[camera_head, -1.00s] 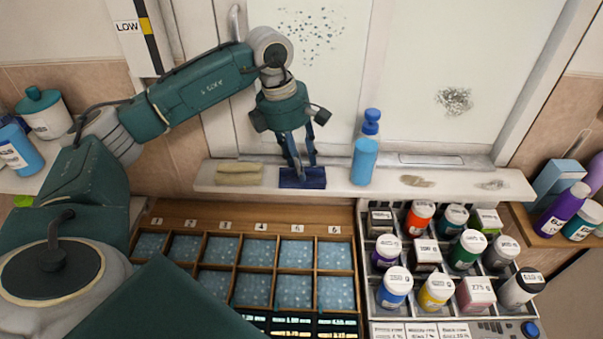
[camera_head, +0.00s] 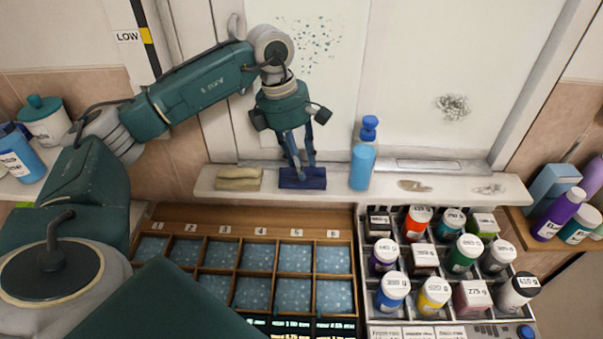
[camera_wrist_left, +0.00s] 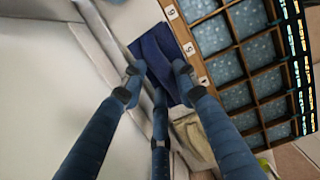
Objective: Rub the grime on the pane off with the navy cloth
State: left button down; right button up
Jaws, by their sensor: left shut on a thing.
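The navy cloth (camera_head: 302,178) lies folded on the white sill below the window. My left gripper (camera_head: 299,168) points down at it, with its fingertips shut on the cloth, which still rests on the sill. In the left wrist view the cloth (camera_wrist_left: 160,52) shows between and beyond the fingers (camera_wrist_left: 153,85). The pane (camera_head: 400,60) stands upright behind the sill. A grey scribbled patch of grime (camera_head: 453,106) is on its right part, and a cluster of blue-grey specks (camera_head: 310,45) is on its left part. My right gripper is not in view.
On the sill (camera_head: 340,188), a beige cloth (camera_head: 239,179) lies left of the navy one and a blue spray bottle (camera_head: 363,160) stands to the right. Smudges (camera_head: 414,186) mark the sill farther right. Below are a compartment tray (camera_head: 245,232) and a rack of several jars (camera_head: 452,265).

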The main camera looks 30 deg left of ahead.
pick_arm(q)
jog(key=shift+a+r+p, duration=0.1)
jog(key=shift+r+p, duration=0.9)
jog(key=shift+r, duration=0.85)
jog(key=c, duration=2.2)
grip_release()
grip_shut()
jog(key=shift+f, duration=0.1)
